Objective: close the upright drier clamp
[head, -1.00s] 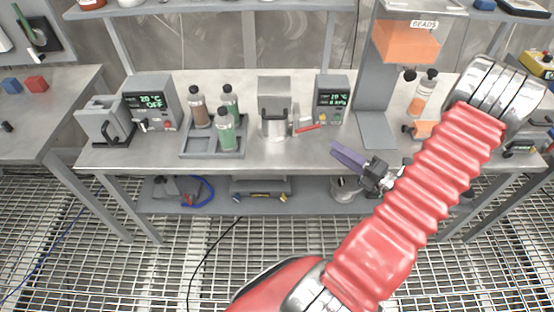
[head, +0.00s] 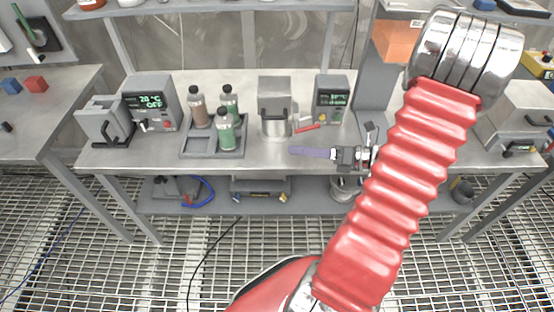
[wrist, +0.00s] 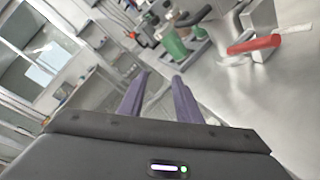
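The upright drier (head: 274,95) is a grey boxy unit with a silver cylinder below, standing at the middle of the bench. A red-handled lever (head: 307,128), which looks like its clamp, sticks out at its right side. The lever also shows at the upper right of the wrist view (wrist: 254,44). I cannot tell for sure whether the clamp is open. My gripper (head: 292,151) has purple fingers pointing left over the bench's front edge, in front of the lever and apart from it. In the wrist view its fingers (wrist: 161,76) stand apart with nothing between them.
A grey tray (head: 190,148) with several bottles stands left of the drier. A display unit (head: 331,98) stands close on its right. A shelf (head: 230,8) runs above the bench. Bare bench top (head: 255,158) lies in front of the drier.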

